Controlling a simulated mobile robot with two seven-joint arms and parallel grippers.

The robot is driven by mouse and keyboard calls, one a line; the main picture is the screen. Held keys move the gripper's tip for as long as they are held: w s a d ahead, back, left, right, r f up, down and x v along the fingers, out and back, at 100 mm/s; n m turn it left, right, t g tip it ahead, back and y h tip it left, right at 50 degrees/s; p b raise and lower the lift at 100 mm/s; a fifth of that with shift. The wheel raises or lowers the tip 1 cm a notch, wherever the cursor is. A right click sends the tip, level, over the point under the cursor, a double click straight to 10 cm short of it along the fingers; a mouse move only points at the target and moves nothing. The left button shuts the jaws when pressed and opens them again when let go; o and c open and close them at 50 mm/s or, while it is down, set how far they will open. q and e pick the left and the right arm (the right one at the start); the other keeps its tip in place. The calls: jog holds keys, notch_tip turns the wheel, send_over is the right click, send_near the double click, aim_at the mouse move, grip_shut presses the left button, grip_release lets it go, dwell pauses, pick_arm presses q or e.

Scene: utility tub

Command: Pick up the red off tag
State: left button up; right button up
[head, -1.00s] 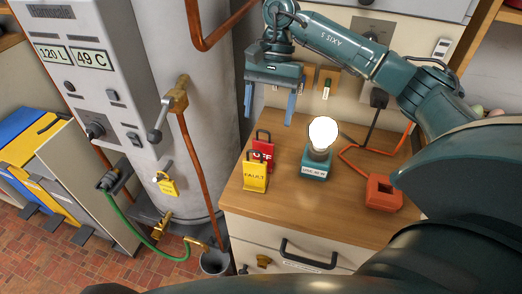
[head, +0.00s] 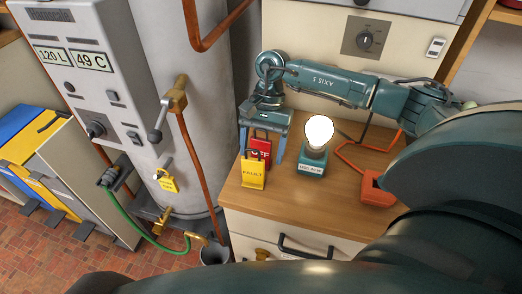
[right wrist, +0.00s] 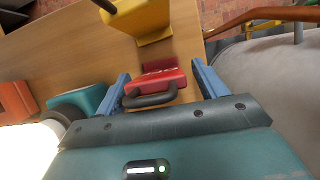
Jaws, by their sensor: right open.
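The red off tag (head: 260,148) stands upright on the wooden cabinet top, partly hidden behind the yellow fault tag (head: 252,172). My right gripper (head: 261,155) has come down over the red tag with its blue fingers apart, one on each side. In the right wrist view the red tag (right wrist: 157,82) sits between the open fingers (right wrist: 158,88), its dark shackle towards the palm. I see no contact between the fingers and the red tag. My left gripper is not in view.
A lit bulb on a teal base (head: 312,165) stands just right of the tags. An orange block (head: 375,190) with a cord lies further right. The grey tank (head: 205,120) with a copper pipe rises at the left. The front of the wooden top (head: 285,205) is clear.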

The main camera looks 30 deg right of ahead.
jog(key=shift+c, duration=0.5)
jog(key=c, duration=1)
jog(key=shift+o, duration=0.2)
jog(key=shift+r, duration=0.1)
